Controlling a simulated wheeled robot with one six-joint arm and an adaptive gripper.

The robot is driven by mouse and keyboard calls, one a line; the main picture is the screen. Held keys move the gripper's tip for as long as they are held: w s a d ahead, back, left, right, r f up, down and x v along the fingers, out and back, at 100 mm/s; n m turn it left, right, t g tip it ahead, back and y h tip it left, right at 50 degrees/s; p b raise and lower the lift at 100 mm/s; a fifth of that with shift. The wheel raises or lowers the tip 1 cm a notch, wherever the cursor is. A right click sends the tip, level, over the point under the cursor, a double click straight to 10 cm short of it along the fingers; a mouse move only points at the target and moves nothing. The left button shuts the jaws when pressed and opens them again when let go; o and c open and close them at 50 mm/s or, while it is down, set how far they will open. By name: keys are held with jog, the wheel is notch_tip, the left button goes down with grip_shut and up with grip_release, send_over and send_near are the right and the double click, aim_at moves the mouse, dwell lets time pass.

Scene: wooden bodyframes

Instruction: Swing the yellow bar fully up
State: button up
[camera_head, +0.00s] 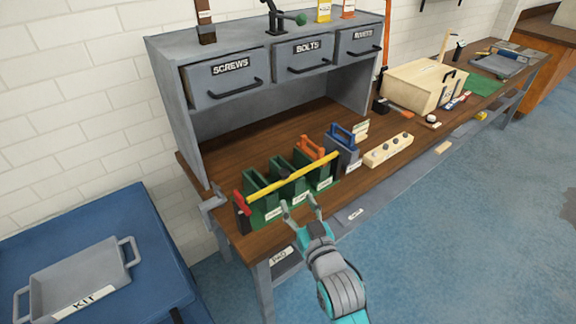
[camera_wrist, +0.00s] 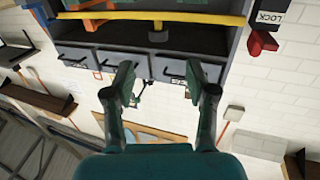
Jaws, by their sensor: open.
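The yellow bar (camera_head: 292,180) lies low across the front of a row of green bins (camera_head: 252,185) on the wooden bench. Its left end meets a red piece (camera_head: 240,203) on a dark post. My gripper (camera_head: 300,203) is open and empty, in front of the bar. In the wrist view my gripper (camera_wrist: 160,80) has its fingers spread, and the yellow bar (camera_wrist: 165,17) crosses the top of the picture beyond them. The red piece (camera_wrist: 262,42) is at the upper right there, beside a LOCK label (camera_wrist: 268,17). I see nothing between the fingers.
A grey cabinet (camera_head: 180,85) with drawers labelled SCREWS and BOLTS stands behind the bins. An orange-handled holder (camera_head: 318,150), a blue-handled holder (camera_head: 343,135) and a wooden block with knobs (camera_head: 389,150) are to the right. A grey KIT tray (camera_head: 80,280) is at lower left.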

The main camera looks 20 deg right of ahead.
aim_at(286, 176)
jog(key=w, duration=1.1)
jog(key=shift+w+d+r, duration=0.15)
jog(key=shift+w+r, duration=0.15)
jog(key=shift+w, duration=0.05)
grip_shut()
